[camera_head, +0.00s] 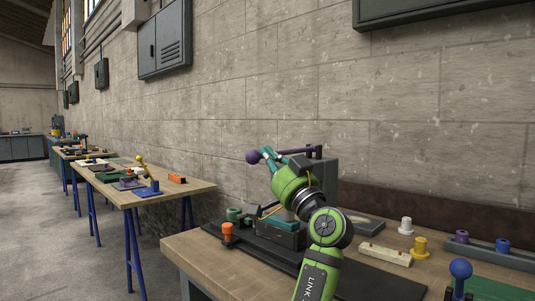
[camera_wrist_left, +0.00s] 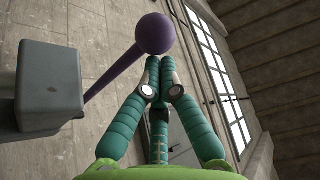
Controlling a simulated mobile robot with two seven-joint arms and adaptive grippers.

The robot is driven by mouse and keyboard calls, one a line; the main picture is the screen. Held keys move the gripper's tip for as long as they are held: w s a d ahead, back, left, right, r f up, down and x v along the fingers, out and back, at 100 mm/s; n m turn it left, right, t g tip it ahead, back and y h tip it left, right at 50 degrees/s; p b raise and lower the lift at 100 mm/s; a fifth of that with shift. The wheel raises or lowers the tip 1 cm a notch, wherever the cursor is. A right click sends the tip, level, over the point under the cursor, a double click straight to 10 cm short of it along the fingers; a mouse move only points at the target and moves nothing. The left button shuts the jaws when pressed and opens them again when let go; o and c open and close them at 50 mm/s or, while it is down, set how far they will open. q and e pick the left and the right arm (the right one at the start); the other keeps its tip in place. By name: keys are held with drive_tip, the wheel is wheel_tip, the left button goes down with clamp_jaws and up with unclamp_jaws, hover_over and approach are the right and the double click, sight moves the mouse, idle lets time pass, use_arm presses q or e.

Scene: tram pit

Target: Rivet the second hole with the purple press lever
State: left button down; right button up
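The purple press lever is a rod with a purple ball knob (camera_head: 252,157) on its end, and it reaches left from the grey press body (camera_head: 325,168). In the left wrist view the knob (camera_wrist_left: 155,33) lies just beyond the fingertips, not between them. My left gripper (camera_head: 265,153) is right beside the knob, its teal fingertips (camera_wrist_left: 160,62) brought together with nothing visible between them. Whether they touch the knob I cannot tell. A teal piece (camera_head: 285,225) sits on a dark block below the press, partly behind my left arm. Its holes are not visible. My right gripper is out of view.
The wooden bench (camera_head: 215,262) also holds an orange peg (camera_head: 227,232), a pale block (camera_head: 385,254), a yellow spool (camera_head: 420,247) and a blue ball knob (camera_head: 460,269). The wall stands close behind. Another table (camera_head: 185,190) is farther left.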

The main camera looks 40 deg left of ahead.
use_arm(q)
drive_tip(key=v, duration=1.1)
drive_tip(key=shift+s+r, duration=0.1)
idle(0.6)
